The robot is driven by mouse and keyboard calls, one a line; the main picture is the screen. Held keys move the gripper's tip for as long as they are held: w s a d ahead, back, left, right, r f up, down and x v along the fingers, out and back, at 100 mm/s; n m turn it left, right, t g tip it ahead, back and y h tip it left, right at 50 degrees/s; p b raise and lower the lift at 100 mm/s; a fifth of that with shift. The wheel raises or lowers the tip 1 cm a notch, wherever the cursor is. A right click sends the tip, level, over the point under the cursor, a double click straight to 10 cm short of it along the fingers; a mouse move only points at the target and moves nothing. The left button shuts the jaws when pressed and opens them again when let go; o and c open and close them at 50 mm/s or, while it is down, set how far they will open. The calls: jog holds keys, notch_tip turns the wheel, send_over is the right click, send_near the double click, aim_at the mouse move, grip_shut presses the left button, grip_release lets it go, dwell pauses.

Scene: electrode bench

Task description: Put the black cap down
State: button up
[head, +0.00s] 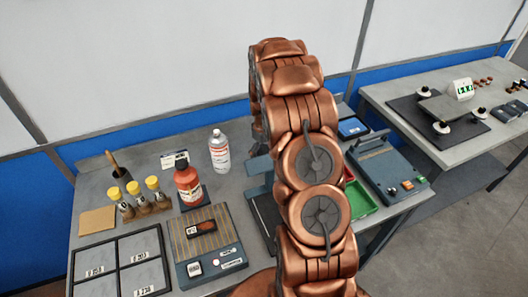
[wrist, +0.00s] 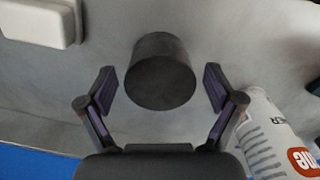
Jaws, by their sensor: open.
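The black cap (wrist: 160,88) is a dark cylinder in the upper middle of the wrist view, against the grey bench top (wrist: 75,65). My gripper (wrist: 159,76) is open, with one finger on each side of the cap and a visible gap to it on both sides. The cap appears to rest on the bench, but its contact with the surface is not clear. In the head view my copper-coloured arm hides the cap and most of the gripper.
A white bottle (head: 219,152) stands left of my arm and close to my right finger in the wrist view (wrist: 268,135). A white block (wrist: 40,20) is at the wrist view's upper left. An orange bottle (head: 187,185) and yellow-capped vials (head: 152,185) stand farther left.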

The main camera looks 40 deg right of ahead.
aim_at(264, 150)
notch_tip(264, 150, up, 12)
jog(key=b, duration=0.4)
jog(key=s+a+r, duration=0.6)
jog(key=s+a, duration=0.1)
jog(key=a, duration=0.4)
jog(key=s+a, duration=0.5)
jog(key=s, duration=0.4)
jog(key=s+a+m+g, duration=0.1)
jog(key=s+a, duration=0.4)
jog(key=s, duration=0.4)
jog(key=s+a, duration=0.5)
jog(key=s, duration=0.5)
jog(key=shift+r+m+g, duration=0.3)
jog(key=shift+r+g, duration=0.1)
jog(key=shift+r, duration=0.05)
